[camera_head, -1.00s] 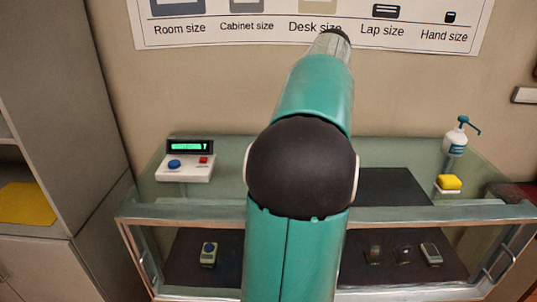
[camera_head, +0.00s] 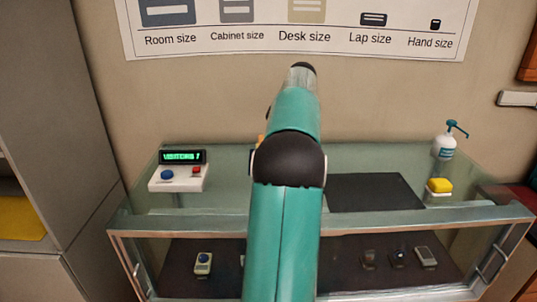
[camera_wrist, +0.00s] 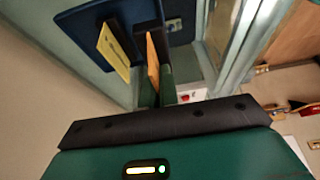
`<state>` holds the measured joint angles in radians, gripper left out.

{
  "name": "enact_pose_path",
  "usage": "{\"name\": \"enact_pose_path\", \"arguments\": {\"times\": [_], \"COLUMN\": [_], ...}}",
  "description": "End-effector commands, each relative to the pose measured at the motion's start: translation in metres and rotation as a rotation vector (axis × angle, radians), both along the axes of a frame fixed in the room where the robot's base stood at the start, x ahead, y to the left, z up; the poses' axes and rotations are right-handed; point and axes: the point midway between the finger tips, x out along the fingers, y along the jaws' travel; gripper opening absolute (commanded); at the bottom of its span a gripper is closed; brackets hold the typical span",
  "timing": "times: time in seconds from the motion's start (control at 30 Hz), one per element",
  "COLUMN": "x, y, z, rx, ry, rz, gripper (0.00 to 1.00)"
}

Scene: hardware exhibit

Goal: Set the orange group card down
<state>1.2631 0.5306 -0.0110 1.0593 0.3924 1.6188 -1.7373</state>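The orange group card (camera_wrist: 153,62) shows edge-on in the wrist view, between the fingers of my gripper (camera_wrist: 156,80). The fingers appear closed on it. In the head view a small orange patch (camera_head: 261,140) shows at the left edge of my arm; I cannot tell if it is the card. My arm hides the gripper there. In the wrist view a yellow card (camera_wrist: 113,52) stands to the left of the orange one, by a dark blue board (camera_wrist: 75,22). Whether the orange card touches anything below is unclear.
A glass display case (camera_head: 230,217) spans the front. A grey cabinet (camera_head: 45,110) stands at left.

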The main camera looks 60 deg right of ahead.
Motion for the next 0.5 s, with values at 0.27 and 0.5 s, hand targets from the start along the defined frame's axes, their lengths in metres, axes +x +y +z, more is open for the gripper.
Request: {"name": "enact_pose_path", "arguments": {"times": [0.27,0.5], "x": [0.016,0.019], "y": [-0.012,-0.014], "z": [-0.023,-0.055], "rx": [0.000,0.002], "ry": [0.000,0.001], "rz": [0.001,0.000], "gripper": [0.00,0.00]}}
